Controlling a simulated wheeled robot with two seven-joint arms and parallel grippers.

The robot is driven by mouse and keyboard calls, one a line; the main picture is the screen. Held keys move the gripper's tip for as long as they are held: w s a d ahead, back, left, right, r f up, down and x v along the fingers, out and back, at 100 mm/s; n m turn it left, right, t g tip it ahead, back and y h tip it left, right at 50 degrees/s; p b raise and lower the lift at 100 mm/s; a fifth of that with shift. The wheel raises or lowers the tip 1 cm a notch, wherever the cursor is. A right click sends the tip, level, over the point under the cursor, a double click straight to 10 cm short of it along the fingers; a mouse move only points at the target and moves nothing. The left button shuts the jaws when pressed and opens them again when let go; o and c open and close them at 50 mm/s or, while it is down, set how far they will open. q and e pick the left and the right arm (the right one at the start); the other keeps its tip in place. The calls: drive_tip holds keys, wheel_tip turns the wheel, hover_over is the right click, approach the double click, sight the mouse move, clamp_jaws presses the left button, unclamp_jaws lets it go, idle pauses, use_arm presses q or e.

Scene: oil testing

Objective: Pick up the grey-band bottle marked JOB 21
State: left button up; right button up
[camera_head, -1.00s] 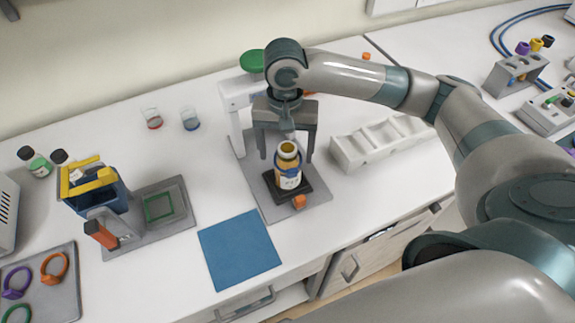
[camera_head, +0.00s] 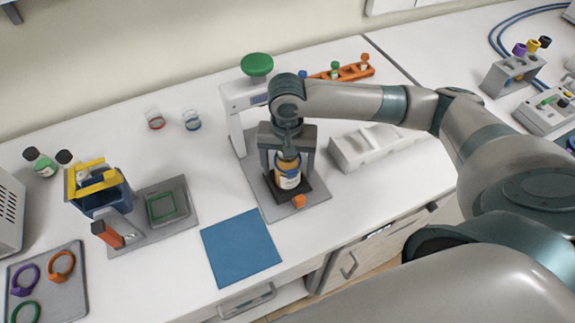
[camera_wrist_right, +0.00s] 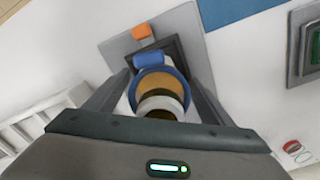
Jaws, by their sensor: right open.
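An amber bottle (camera_head: 288,177) with a white label stands upright on the small dark plate of a grey stand (camera_head: 319,192). The label's words are too small to read, and no grey band can be made out. In the right wrist view a blue ring lies around the bottle (camera_wrist_right: 163,84), with a blue block at its front. My right gripper (camera_head: 287,163) points down over the bottle, open, one finger on each side. In the right wrist view the gripper (camera_wrist_right: 158,90) straddles the bottle, and contact cannot be told. My left gripper is not in view.
A white upright with a green knob (camera_head: 257,65) rises behind the bottle. A white slotted rack (camera_head: 352,154) is to the right. An orange rack (camera_head: 345,73) is behind. A blue mat (camera_head: 240,248) lies in front.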

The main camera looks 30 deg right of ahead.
drive_tip(key=shift+f, duration=0.2)
idle(0.3)
clamp_jaws()
drive_tip(key=shift+w+r, duration=0.1)
drive_tip(key=shift+r, duration=0.05)
drive_tip(key=shift+r+b, duration=0.8)
drive_tip(key=shift+r, duration=0.8)
drive_tip(key=s+d+r+b, duration=0.3)
drive_tip(key=d+r, duration=0.4)
drive_tip(key=d, duration=0.4)
drive_tip(key=shift+s+r+b, duration=0.3)
